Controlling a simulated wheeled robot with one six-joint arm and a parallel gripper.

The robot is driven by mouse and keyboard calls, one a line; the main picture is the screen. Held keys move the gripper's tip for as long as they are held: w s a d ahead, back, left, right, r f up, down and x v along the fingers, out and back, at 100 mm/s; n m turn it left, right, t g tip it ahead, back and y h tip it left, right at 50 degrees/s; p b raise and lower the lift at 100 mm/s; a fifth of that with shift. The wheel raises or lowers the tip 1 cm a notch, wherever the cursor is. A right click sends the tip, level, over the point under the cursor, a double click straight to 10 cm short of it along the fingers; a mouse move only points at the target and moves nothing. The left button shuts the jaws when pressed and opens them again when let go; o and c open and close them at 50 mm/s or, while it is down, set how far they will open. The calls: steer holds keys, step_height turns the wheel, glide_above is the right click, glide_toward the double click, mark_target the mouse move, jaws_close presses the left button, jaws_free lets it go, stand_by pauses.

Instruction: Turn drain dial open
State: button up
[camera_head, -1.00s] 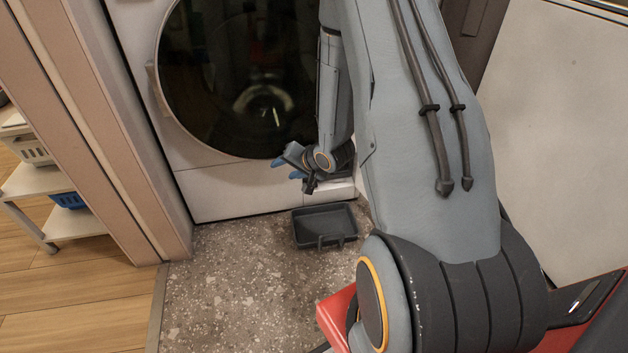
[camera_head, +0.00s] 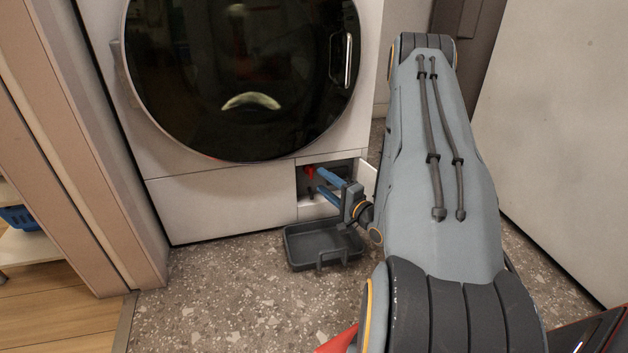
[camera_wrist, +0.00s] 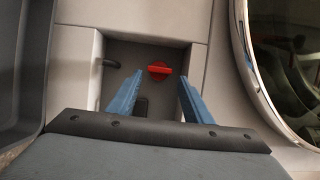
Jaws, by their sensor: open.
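The red drain dial (camera_wrist: 159,70) sits on the dark back wall of a small recess low in the washer front. It also shows as a small red spot in the head view (camera_head: 310,172). My gripper (camera_head: 322,180) reaches into the recess opening from the right, its two blue fingers apart. In the wrist view my gripper (camera_wrist: 158,90) has a finger on each side below the dial, with the dial beyond the tips. The fingers look empty. Whether a tip touches the dial cannot be told.
A dark hose (camera_wrist: 108,63) is beside the dial. The small white flap (camera_head: 369,178) stands open right of the recess. A grey tray (camera_head: 298,261) lies on the floor below it. The round washer door (camera_head: 240,80) is shut above. Speckled floor (camera_head: 220,300) is free at left.

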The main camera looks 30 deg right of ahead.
mark_target(310, 171)
steer(key=w+b, duration=0.1)
steer(key=w, duration=0.1)
steer(key=w+b, duration=0.1)
steer(key=w, duration=0.2)
steer(key=shift+w+a+b, duration=0.3)
steer(key=shift+b, duration=0.1)
steer(key=c, duration=0.8)
